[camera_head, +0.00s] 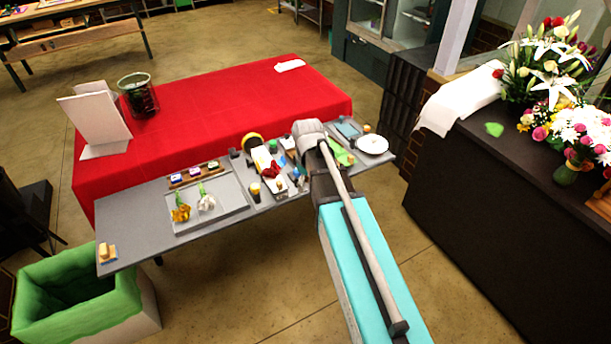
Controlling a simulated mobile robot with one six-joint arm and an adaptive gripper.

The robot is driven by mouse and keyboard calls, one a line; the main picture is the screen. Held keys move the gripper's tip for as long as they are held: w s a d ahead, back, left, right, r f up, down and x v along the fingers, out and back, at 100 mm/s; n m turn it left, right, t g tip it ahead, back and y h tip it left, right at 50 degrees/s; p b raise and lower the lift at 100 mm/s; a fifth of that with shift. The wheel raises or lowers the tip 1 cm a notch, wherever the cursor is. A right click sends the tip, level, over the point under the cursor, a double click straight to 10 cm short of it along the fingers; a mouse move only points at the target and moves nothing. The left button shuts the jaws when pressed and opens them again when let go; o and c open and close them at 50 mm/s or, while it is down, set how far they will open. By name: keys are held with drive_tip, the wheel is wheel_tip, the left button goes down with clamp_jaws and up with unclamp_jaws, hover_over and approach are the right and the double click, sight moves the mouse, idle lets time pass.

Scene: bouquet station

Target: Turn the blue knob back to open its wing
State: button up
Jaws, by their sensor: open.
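I cannot make out the blue knob or its wing for certain. Small bluish parts show among the crowded items on the grey table (140,232), close to the left side of my arm, but they are too small to tell apart. A pale board (262,157) with a red flower (271,171) on it lies in that cluster. My arm comes up from the lower right and covers part of the tabletop there. My gripper cannot be made out; it seems hidden by my arm.
A grey tray (240,190) holds a yellow flower (181,212) and a white flower (206,203). A small rack (194,174) of jars stands behind them. A white plate (372,144) is at the right end. A green-lined bin (85,310) stands lower left. The table's left part is mostly clear.

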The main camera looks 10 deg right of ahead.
drive_tip(key=s+f+m+b, duration=0.3)
drive_tip(key=s+m, duration=0.5)
drive_tip(key=s, duration=0.3)
drive_tip(key=shift+s+f, duration=0.15)
drive_tip(key=shift+f, duration=0.1)
idle(0.3)
idle(2.0)
